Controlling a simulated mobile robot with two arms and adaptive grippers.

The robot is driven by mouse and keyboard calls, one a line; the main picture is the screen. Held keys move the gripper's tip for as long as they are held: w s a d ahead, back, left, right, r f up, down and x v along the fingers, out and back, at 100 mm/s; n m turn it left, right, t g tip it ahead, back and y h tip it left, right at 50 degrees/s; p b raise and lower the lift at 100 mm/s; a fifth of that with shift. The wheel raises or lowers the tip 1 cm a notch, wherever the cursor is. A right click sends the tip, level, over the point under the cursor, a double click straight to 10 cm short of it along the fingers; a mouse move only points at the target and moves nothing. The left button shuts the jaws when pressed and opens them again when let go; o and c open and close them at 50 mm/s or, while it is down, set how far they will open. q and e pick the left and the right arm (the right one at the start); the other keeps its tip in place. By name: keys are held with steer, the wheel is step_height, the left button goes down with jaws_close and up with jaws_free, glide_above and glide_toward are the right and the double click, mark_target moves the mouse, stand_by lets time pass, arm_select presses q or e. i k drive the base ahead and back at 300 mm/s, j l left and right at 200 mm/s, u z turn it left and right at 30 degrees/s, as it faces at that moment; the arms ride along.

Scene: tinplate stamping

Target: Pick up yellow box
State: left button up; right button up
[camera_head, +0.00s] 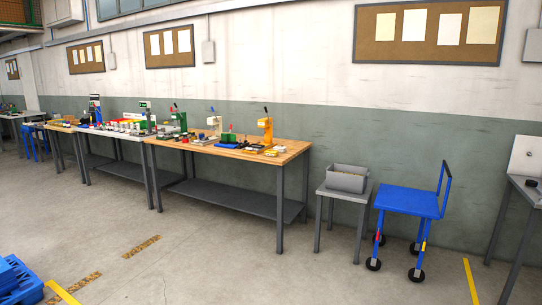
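I cannot make out a yellow box for certain. Small yellow items (271,153) lie on the right end of the wooden workbench (293,147), too small to identify. A yellow upright press-like device (266,125) stands just behind them. Neither of my grippers is in view, and the workbench is some distance away across the floor.
A grey bin (347,179) sits on a small grey table right of the workbench. A blue cart (407,200) stands beside it. Blue crates or pallets (20,282) are at the lower left. A grey table (525,188) is at the right edge. The floor between is clear.

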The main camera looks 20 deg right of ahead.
mark_target(269, 152)
steer(key=i+l+z, duration=0.4)
steer(key=i, duration=0.15)
steer(key=i+z, duration=0.4)
steer(key=i, duration=0.15)
steer(key=i+z, duration=0.15)
steer(key=i, duration=1.55)
